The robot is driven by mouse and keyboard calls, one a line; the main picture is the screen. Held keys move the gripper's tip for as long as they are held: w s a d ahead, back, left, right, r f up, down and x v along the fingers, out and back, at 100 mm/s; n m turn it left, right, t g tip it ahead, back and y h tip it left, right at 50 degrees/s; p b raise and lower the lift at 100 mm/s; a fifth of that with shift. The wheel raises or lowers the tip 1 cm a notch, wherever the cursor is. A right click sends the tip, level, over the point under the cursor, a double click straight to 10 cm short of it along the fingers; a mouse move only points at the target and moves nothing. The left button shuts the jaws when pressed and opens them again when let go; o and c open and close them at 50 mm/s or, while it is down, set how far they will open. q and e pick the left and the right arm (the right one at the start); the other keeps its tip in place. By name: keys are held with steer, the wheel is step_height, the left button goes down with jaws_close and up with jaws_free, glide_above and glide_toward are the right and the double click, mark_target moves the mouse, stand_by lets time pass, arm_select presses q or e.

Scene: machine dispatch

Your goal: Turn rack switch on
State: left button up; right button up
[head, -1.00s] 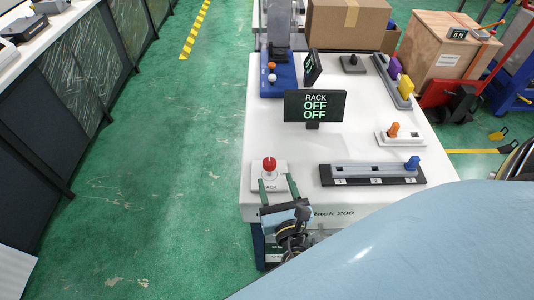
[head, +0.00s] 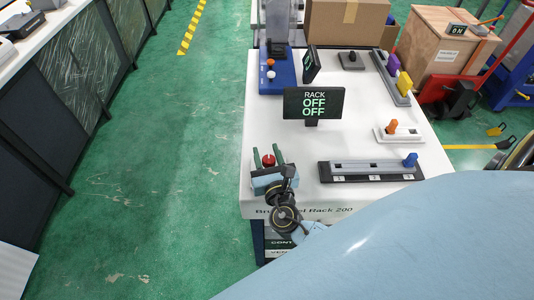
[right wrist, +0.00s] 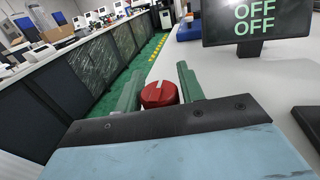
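The rack switch has a red knob (head: 268,160) at the near left corner of the white table (head: 350,210). In the right wrist view the red knob (right wrist: 159,94) has a pale mark on top. My right gripper (head: 267,153) is open, its two green fingers on either side of the knob; in the right wrist view (right wrist: 160,88) gaps show beside the knob. The gripper body hides the switch's base. A black display (head: 314,103) reads RACK OFF OFF; it also shows in the right wrist view (right wrist: 256,20). My left gripper is not in view.
A slider strip with a blue knob (head: 410,160) and an orange-knobbed switch (head: 393,125) are on the right of the table. A blue box (head: 276,80) stands at the back left. Green floor (head: 170,150) left of the table is clear.

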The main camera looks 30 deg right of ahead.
steer(key=c, duration=0.6)
steer(key=shift+o, duration=0.2)
